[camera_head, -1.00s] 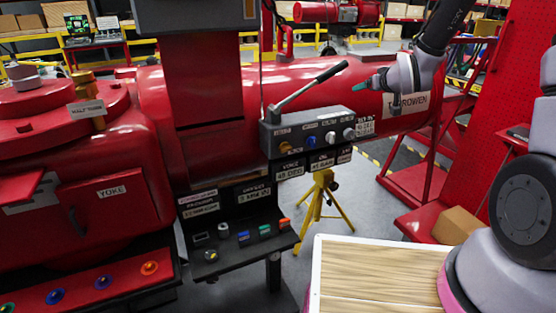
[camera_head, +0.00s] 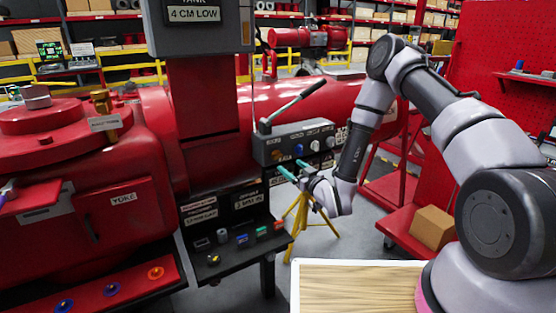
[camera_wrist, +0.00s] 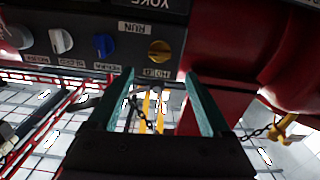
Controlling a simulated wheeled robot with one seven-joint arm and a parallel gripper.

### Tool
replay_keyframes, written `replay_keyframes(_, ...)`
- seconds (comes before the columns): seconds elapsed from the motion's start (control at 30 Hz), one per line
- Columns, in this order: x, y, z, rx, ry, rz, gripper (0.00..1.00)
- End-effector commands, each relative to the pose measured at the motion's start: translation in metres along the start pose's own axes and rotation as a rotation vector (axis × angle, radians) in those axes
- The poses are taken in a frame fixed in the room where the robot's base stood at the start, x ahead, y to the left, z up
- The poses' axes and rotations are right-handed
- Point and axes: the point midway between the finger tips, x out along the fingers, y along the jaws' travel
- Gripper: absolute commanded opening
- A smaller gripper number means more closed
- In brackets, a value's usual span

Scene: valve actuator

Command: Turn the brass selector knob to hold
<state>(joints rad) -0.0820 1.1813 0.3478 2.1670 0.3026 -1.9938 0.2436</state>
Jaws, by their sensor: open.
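The brass selector knob (camera_head: 277,155) is the leftmost knob on the dark grey valve block in the head view. In the wrist view the brass knob (camera_wrist: 160,51) sits just beyond the gap between my fingers, with a RUN label above it to the left and a label that seems to read HOLD below it. Its exact pointing direction is too small to tell. My gripper (camera_head: 292,166) is open and empty, with its teal fingers pointing at the block. In the wrist view the fingers of my gripper (camera_wrist: 159,75) are apart and do not touch the knob.
A blue knob (camera_head: 298,149), a white knob (camera_head: 315,145) and a grey knob (camera_head: 331,142) line the same block. A lever (camera_head: 293,107) rises above it. A dark shelf (camera_head: 235,258) with small buttons lies below. A yellow tripod (camera_head: 299,222) stands behind my gripper.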

Motion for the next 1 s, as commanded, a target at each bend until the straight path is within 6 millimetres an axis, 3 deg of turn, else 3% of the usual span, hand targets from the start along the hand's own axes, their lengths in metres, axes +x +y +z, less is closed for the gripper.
replay_keyframes(0.4,0.075,-0.001,-0.001,-0.001,0.003,-0.002,0.82)
replay_keyframes(0.6,0.089,-0.001,-0.001,0.0,0.0,-0.001,0.82)
replay_keyframes(0.87,0.091,0.0,-0.001,0.001,0.0,0.0,0.82)
replay_keyframes(0.93,0.09,0.0,-0.001,0.001,0.0,0.0,0.63)
replay_keyframes(1.0,0.09,0.0,-0.001,0.001,0.0,0.0,0.37)
